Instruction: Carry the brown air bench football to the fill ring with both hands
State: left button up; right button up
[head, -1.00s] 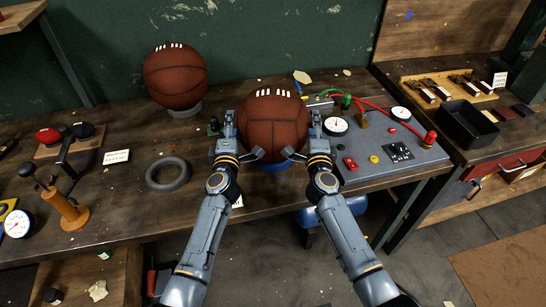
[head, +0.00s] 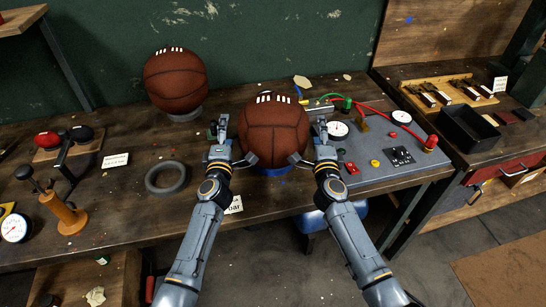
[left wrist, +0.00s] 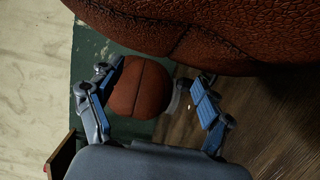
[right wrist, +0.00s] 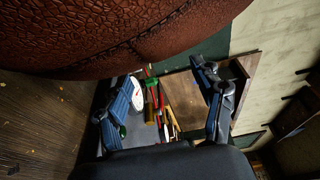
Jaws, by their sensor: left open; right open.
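A brown football (head: 274,135) with white laces sits on a blue ring (head: 273,170) near the front of the bench, beside the grey gauge panel. My left gripper (head: 236,143) is open at the ball's left side. My right gripper (head: 306,145) is open at its right side. Neither gripper's fingers are closed on the ball. The ball's underside fills the top of the left wrist view (left wrist: 220,30) and of the right wrist view (right wrist: 110,35). An empty dark grey ring (head: 168,177) lies on the bench to the left. Which ring is the fill ring I cannot tell.
A second brown ball (head: 176,80) stands on a grey ring at the back left. The gauge panel (head: 375,165), with hoses and knobs, is close right of my right gripper. An orange hand pump (head: 65,212) stands at the left. Bench between the empty ring and left gripper is clear.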

dwell(0.3)
pick_arm(q)
jog(key=s, duration=1.2)
pick_arm(e)
jog(key=s, duration=1.2)
pick_arm(q)
jog(key=shift+s+f, duration=0.1)
pick_arm(e)
jog(key=shift+s+f, duration=0.1)
